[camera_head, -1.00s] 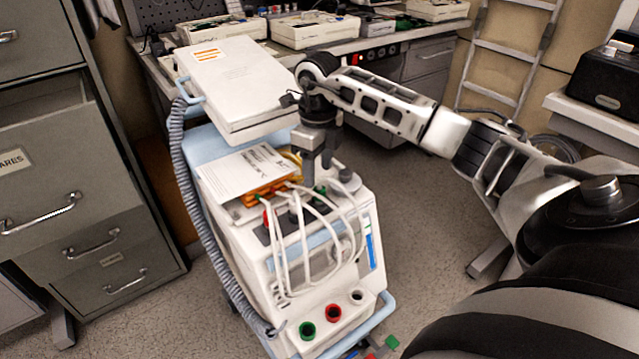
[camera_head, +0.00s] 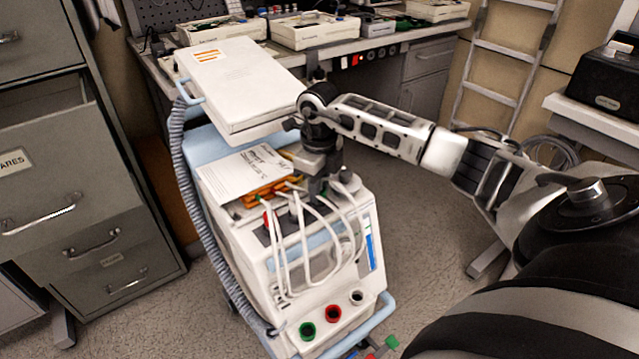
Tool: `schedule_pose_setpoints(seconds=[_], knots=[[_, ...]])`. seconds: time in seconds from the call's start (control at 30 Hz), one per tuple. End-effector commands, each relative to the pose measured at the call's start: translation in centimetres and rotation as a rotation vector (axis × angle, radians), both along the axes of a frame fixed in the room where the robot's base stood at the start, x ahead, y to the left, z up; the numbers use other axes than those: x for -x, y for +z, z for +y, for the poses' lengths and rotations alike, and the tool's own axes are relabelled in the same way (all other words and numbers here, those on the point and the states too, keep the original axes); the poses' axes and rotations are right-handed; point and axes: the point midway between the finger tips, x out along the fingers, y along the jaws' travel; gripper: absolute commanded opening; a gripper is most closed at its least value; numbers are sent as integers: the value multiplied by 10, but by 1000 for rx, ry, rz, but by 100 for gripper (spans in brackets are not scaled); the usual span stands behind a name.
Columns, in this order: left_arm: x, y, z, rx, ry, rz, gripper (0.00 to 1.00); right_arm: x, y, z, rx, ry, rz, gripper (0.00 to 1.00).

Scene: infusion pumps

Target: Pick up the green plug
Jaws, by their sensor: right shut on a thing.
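My right gripper (camera_head: 317,190) points down at the top of the white pump cart (camera_head: 235,235), among the white cables (camera_head: 325,222). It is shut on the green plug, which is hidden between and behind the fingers. I cannot tell whether the plug is still seated in the cart's top panel. My left gripper is not in view.
A paper sheet (camera_head: 243,170) lies beside orange parts (camera_head: 268,190). Green, red and dark round ports (camera_head: 332,313) are at the cart's front.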

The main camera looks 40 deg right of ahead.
Motion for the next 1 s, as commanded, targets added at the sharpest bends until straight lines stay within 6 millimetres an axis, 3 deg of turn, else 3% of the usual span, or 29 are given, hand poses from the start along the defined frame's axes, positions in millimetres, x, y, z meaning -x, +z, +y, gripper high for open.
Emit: schedule_pose_setpoints(seconds=[0.27, 0.43, 0.73, 1.0], knots=[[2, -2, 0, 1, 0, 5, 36, -1, 10, -1, 2, 0, -3, 0], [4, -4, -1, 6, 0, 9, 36, -1, 34, -1, 3, 0, -5, 0], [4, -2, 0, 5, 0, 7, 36, 48, 93, 19, 4, 3, -3, 0], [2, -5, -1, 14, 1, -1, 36, 99, 115, 41, 4, 2, -1, 0]])
